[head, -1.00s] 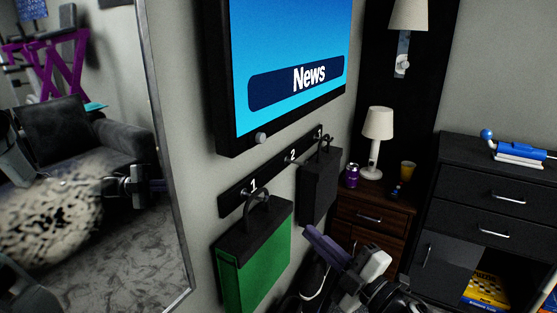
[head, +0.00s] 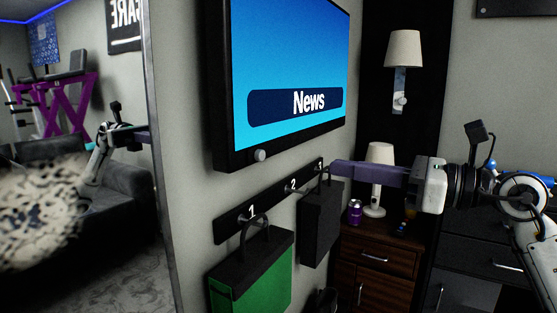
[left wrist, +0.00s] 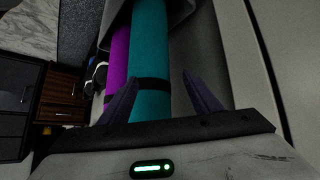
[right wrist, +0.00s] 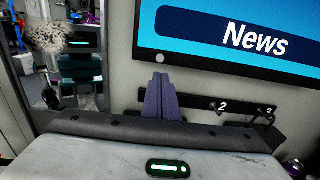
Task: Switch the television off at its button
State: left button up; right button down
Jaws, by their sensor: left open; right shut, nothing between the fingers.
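The television (head: 290,60) hangs on the wall with its screen lit, showing a blue picture and the word News; it also shows in the right wrist view (right wrist: 190,45). Its round grey button (head: 260,155) sits at the bottom left of the frame, and also shows in the right wrist view (right wrist: 159,57). My right gripper (head: 335,168) is shut and empty, raised below the screen's lower right and right of the button, apart from it. Its purple fingers (right wrist: 160,85) are together in the right wrist view. My left gripper (left wrist: 155,95) is open, seen only in its own wrist view.
A numbered hook rail (head: 230,222) runs below the television, with a green bag (head: 255,280) and a dark bag (head: 320,225) hanging. A mirror (head: 125,255) stands left. A nightstand (head: 375,260) holds a lamp (head: 379,155) and purple can (head: 355,212). Rolled mats (left wrist: 150,60) lie before my left gripper.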

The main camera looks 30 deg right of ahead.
jog(key=p, duration=0.4)
send_near(263, 156)
jog(key=x, duration=0.5)
jog(key=shift+w+a+r, duration=0.1)
jog(key=shift+w+a, duration=0.3)
jog(key=shift+w, duration=0.15)
